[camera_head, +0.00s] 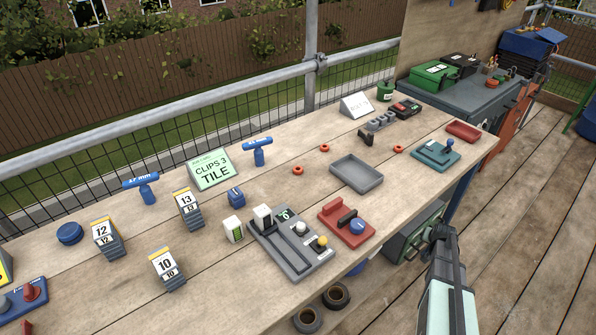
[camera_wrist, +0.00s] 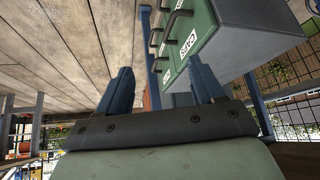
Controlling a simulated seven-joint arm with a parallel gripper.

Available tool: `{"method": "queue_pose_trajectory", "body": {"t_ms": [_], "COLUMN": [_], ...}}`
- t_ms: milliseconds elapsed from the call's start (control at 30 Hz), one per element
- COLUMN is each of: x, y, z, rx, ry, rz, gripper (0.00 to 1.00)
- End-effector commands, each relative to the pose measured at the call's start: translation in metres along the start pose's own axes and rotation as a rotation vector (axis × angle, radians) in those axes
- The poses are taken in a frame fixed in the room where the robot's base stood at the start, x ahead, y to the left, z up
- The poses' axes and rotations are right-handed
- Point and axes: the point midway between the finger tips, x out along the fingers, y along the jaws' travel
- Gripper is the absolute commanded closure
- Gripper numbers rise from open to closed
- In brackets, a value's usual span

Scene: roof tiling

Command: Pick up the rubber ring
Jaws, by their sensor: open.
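Several small things could be the rubber ring. Three small orange-red rings lie apart on the wooden table: one ring (camera_head: 325,147) towards the back, one ring (camera_head: 298,170) a little left of it, and one ring (camera_head: 398,149) right of the grey tray. My gripper (camera_head: 438,236) is off the table's front edge at the lower right in the head view, away from all three rings. In the wrist view my gripper (camera_wrist: 162,82) has its two blue-grey fingers spread, with nothing between them. No orange-red ring shows in the wrist view.
A grey tray (camera_head: 356,174) lies between the rings. A red holder (camera_head: 346,220), a grey lever panel (camera_head: 291,245) and a teal plate (camera_head: 436,153) stand near the front edge. Two dark rings (camera_head: 336,296) sit below the edge. A green drawer cabinet (camera_wrist: 220,40) is close to my fingers.

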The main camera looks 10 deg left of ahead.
Motion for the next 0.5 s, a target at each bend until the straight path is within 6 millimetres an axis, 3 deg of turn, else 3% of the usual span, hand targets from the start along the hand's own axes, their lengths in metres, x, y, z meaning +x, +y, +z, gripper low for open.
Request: {"method": "queue_pose_trajectory", "body": {"t_ms": [33, 200, 400, 500], "x": [-0.002, -0.026, -0.071, -0.097], "y": [0.013, 0.054, 0.097, 0.103], "z": [-0.037, -0.139, -0.248, -0.293], "rx": [0.019, 0.070, 0.130, 0.167], "ry": [0.061, 0.253, 0.450, 0.513], "rz": [0.007, 0.032, 0.052, 0.042], "gripper": [0.33, 0.33, 0.33, 0.33]}}
